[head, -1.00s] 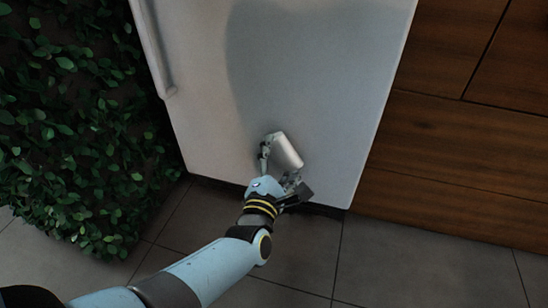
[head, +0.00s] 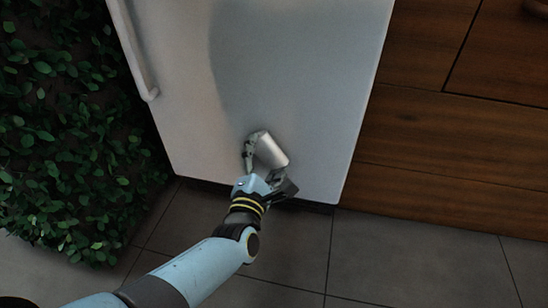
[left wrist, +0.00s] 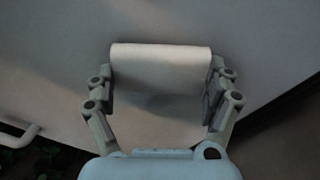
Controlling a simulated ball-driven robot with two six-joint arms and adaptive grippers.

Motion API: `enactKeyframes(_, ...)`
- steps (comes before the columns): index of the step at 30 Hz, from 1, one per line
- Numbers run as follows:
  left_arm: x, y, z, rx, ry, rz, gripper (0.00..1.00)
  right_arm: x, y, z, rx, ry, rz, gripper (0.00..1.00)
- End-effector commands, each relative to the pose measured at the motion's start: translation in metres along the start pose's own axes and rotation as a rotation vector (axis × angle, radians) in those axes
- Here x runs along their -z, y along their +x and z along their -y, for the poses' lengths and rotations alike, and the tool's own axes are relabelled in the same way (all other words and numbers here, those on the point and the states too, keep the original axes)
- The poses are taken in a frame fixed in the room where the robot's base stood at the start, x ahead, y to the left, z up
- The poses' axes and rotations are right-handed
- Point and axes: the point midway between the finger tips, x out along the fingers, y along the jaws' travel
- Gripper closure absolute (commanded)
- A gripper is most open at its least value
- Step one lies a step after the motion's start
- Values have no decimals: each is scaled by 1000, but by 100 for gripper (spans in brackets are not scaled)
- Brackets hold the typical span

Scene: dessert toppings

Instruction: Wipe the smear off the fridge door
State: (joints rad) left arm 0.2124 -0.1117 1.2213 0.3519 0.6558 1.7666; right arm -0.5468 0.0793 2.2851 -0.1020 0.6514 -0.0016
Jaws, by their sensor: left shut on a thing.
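The white fridge door (head: 300,60) fills the upper middle of the head view. My left gripper (head: 267,154) is low in front of it, shut on a pale, smooth block (head: 271,150) with a rounded edge. In the left wrist view the block (left wrist: 160,68) spans between the two fingers of the gripper (left wrist: 161,82), with the grey door face behind it. I cannot tell whether the block touches the door. A large grey darker area lies on the door; I cannot make out a distinct smear. My right gripper is not in view.
The door handle (head: 140,65) runs down the door's left side. A leafy plant wall (head: 70,130) stands at the left. Wooden drawers (head: 440,130) stand at the right. The tiled floor (head: 400,260) below is clear.

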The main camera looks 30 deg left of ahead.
Motion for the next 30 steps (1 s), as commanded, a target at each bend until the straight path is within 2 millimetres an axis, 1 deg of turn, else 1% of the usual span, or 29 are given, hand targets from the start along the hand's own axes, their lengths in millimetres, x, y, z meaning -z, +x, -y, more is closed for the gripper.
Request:
enactKeyframes(1,-1,6,-7,-15,-1,7,49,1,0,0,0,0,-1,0)
enactKeyframes(5,3,6,-11,-17,1,8,48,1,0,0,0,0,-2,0)
enactKeyframes(12,22,6,-24,-18,2,10,48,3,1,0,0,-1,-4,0)
enactKeyframes(20,31,5,-30,-17,2,9,48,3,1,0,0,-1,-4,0)
enactKeyframes(30,55,3,-45,-16,3,9,49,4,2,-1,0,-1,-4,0)
